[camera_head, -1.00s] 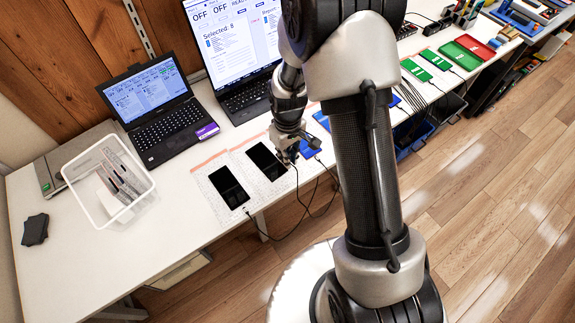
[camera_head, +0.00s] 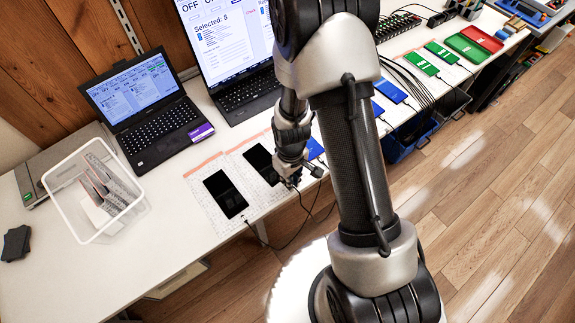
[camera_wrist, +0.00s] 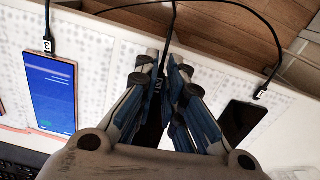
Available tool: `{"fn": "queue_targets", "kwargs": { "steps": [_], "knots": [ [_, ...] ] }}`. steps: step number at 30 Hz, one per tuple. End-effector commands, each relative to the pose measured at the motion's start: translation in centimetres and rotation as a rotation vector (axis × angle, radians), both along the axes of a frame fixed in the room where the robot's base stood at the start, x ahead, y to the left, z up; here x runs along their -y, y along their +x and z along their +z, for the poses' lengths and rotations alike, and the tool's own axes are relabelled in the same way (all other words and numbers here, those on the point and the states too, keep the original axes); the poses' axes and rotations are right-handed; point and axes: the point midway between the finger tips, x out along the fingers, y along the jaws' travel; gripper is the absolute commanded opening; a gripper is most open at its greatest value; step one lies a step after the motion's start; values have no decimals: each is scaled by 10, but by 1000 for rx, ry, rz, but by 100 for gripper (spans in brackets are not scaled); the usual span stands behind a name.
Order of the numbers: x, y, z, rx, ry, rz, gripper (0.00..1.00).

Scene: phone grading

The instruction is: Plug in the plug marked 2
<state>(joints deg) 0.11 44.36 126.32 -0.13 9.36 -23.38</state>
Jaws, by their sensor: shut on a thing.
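My gripper (camera_wrist: 162,85) is shut on a dark plug (camera_wrist: 159,83) with a black cable; the fingers hide most of it. In the head view my gripper (camera_head: 292,182) is at the near end of the middle phone (camera_head: 259,161), a black phone lying on a patterned mat. The wrist view shows part of that phone (camera_wrist: 152,134) between my fingers. I cannot read the mark on the held plug or tell whether it touches the phone's port.
In the wrist view, a black phone (camera_wrist: 240,122) at the right and a blue-screen phone (camera_wrist: 50,90) at the left each have a cable plug at their end. A white bin (camera_head: 75,208) and laptops stand on the table. Cables hang past the near table edge.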

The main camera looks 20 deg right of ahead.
Motion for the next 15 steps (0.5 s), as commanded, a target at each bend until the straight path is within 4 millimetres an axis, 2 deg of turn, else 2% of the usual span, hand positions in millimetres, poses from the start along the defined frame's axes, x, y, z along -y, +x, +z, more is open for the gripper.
{"fn": "queue_targets", "kwargs": {
  "steps": [1,15],
  "knots": [
    [0,-3,-7,-1,0,0,0],
    [-1,-4,-28,1,0,0,0]
  ]
}}
